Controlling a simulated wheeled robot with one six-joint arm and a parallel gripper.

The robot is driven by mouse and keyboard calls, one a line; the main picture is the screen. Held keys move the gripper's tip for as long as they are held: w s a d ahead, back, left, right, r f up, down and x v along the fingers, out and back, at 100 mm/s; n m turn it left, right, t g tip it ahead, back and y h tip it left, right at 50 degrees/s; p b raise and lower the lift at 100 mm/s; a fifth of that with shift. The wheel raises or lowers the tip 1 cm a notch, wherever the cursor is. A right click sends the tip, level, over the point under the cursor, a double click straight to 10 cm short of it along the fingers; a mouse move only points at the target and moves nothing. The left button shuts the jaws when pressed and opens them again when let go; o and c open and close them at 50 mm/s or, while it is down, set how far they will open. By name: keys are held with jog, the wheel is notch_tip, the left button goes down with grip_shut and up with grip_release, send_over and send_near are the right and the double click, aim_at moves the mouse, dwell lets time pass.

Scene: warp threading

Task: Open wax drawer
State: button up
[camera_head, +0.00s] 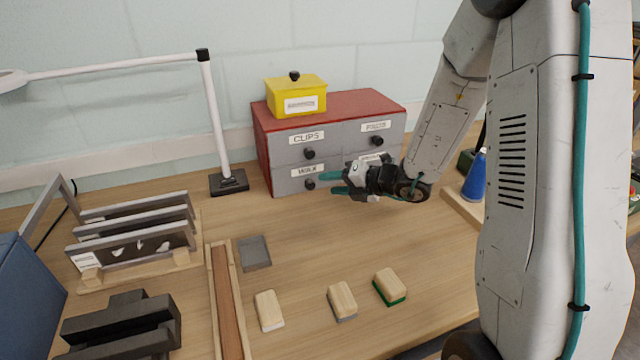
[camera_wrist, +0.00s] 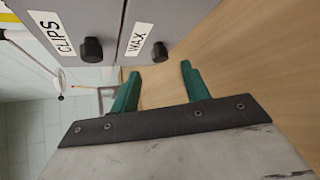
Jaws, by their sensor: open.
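The wax drawer (camera_head: 290,184) is the lower left drawer of a red cabinet with grey fronts. It looks shut, flush with its neighbours. Its black knob (camera_head: 310,184) shows in the head view, and in the wrist view the knob (camera_wrist: 159,51) sits just under the WAX label (camera_wrist: 136,40). My gripper (camera_head: 330,183) is in front of the cabinet's lower row. In the wrist view its green fingers (camera_wrist: 160,82) are open and empty, pointing towards the wax knob, with a gap between them and the knob.
The clips drawer (camera_head: 286,154) with its own knob is directly above. A yellow box (camera_head: 296,97) stands on the cabinet. A lamp base (camera_head: 229,182) is close to its left. Several brushes or blocks lie at the front, one being a green-edged block (camera_head: 390,286). Bare table lies before the cabinet.

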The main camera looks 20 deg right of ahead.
aim_at(313, 185)
jog(key=x, duration=0.5)
jog(key=shift+w+a+f, duration=0.1)
jog(key=shift+w+a, duration=0.05)
jog(key=shift+a, duration=0.05)
